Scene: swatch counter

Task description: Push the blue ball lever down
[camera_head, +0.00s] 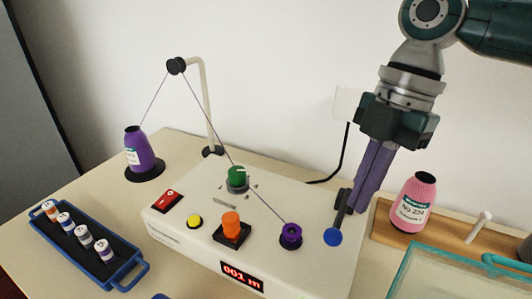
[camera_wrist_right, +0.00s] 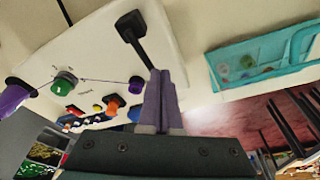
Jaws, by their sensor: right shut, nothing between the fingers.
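The blue ball (camera_head: 333,237) sits on the end of a short dark lever at the right side of the white machine (camera_head: 190,230). The lever's black mount (camera_head: 345,197) is just above the ball in the head view. In the right wrist view the black mount (camera_wrist_right: 130,25) and lever rod show, with part of the blue ball (camera_wrist_right: 135,113) beside the fingers. My right gripper (camera_head: 357,209) is shut and empty, its purple fingers pointing down beside the lever; I cannot tell whether they touch it. It also shows in the right wrist view (camera_wrist_right: 161,72). My left gripper is not in view.
The machine carries a red switch (camera_head: 167,201), yellow button (camera_head: 194,222), orange knob (camera_head: 231,223), green part (camera_head: 237,177) and purple spool (camera_head: 290,235). A pink cone (camera_head: 414,205) stands on a wooden board to the right. A teal-edged clear tray (camera_head: 400,270) lies at front right.

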